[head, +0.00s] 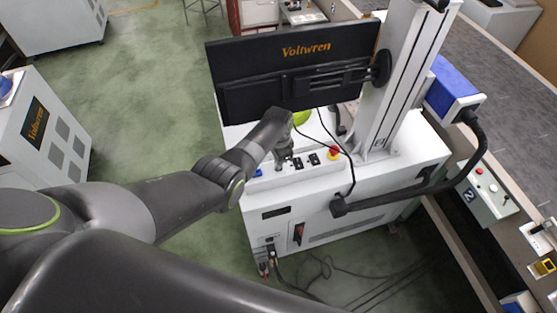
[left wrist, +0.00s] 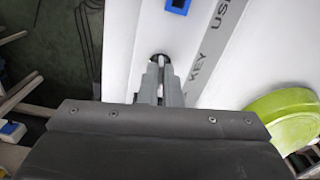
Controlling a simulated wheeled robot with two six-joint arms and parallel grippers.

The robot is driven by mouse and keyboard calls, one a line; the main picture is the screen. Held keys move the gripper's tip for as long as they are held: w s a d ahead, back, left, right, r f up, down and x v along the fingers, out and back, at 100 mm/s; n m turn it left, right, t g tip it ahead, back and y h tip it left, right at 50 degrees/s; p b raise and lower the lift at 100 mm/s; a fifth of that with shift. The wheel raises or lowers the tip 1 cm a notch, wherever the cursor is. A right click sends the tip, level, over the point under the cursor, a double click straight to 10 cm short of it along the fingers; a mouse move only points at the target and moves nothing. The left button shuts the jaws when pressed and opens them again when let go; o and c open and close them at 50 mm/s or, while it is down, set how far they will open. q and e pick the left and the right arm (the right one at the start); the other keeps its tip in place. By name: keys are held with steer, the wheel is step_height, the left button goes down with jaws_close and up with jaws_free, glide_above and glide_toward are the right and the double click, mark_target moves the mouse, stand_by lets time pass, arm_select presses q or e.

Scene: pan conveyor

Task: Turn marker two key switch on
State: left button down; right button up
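The key switch (left wrist: 158,57) shows in the left wrist view as a dark round opening in the white panel beside the printed word KEY. My left gripper (left wrist: 161,66) has its fingers close together at the switch, with a thin pale piece between them that looks like the key. In the head view my left gripper (head: 283,161) points down at the control panel (head: 312,171) of the white marker cart (head: 345,200), below the monitor. The key itself is hidden there by the fingers. My right gripper is not in view.
A black monitor (head: 292,65) stands close behind the gripper. A red emergency button (head: 334,152) is right of it on the panel. A blue USB socket (left wrist: 177,5) and a green round object (left wrist: 280,115) are nearby. A box numbered 2 (head: 486,191) stands right.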

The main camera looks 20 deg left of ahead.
arm_select(q)
steer(key=shift+w, duration=0.1)
steer(key=c, duration=1.6)
jaws_free()
steer(key=shift+r, duration=0.6)
step_height(320, 180, up, 5)
steer(key=shift+f+p, duration=0.2)
steer(key=shift+p, duration=0.35)
step_height(320, 180, up, 12)
steer(key=shift+f+b, duration=0.15)
steer(key=shift+b, duration=0.65)
steer(key=shift+f, duration=0.1)
